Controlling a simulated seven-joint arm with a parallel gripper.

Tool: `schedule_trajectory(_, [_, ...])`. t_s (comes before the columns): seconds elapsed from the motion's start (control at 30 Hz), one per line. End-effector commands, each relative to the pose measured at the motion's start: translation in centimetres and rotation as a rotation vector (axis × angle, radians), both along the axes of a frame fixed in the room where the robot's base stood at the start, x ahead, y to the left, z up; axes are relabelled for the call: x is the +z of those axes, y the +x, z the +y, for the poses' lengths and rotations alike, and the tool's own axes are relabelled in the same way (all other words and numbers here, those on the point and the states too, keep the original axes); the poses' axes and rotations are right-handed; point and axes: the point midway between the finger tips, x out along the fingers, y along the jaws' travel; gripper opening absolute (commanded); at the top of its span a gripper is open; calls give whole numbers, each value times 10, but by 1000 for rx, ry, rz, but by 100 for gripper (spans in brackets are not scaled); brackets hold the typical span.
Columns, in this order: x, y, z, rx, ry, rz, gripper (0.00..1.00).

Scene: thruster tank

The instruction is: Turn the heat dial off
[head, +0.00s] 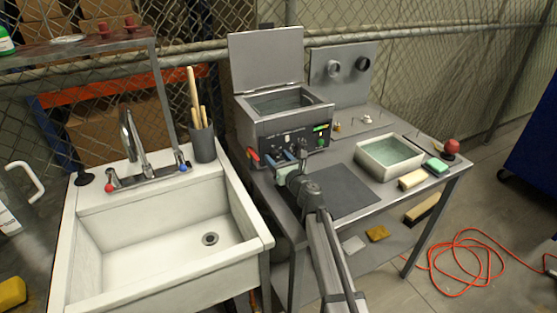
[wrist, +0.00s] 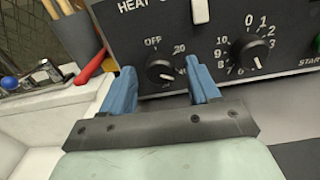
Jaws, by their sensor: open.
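The heat dial (wrist: 160,68) is a round black knob in the wrist view. Its scale shows OFF at the upper left and 20 at the upper right. A white mark on the knob appears to point to the lower right, away from OFF. My gripper (wrist: 160,72) is open, its blue fingers on either side of the dial; I cannot tell whether they touch it. In the head view my gripper (head: 291,160) is at the front panel of the grey heated tank (head: 250,130), whose lid is up. The dial is too small to tell there.
A second dial (wrist: 249,52), numbered 0 to 10, is right of the right finger. A white switch (wrist: 200,11) is above that finger. Red-handled tools (wrist: 97,62) are at the left. A white sink (head: 150,250) and a water tray (head: 389,157) flank the tank.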

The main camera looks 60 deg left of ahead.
Motion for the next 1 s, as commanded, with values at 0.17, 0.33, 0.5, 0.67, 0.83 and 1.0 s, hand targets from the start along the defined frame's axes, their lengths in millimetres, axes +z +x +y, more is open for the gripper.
schedule_trajectory(0.17, [0,0,0,0,0,0,61])
schedule_trajectory(0.33, [0,0,-1,0,0,0,45])
schedule_trajectory(0.5, [0,0,-1,0,0,0,28])
schedule_trajectory(0.67, [0,0,-1,0,0,0,13])
schedule_trajectory(0.83, [0,0,-1,0,0,-1,5])
schedule_trajectory(1.0, [0,0,-1,0,-1,-25,5])
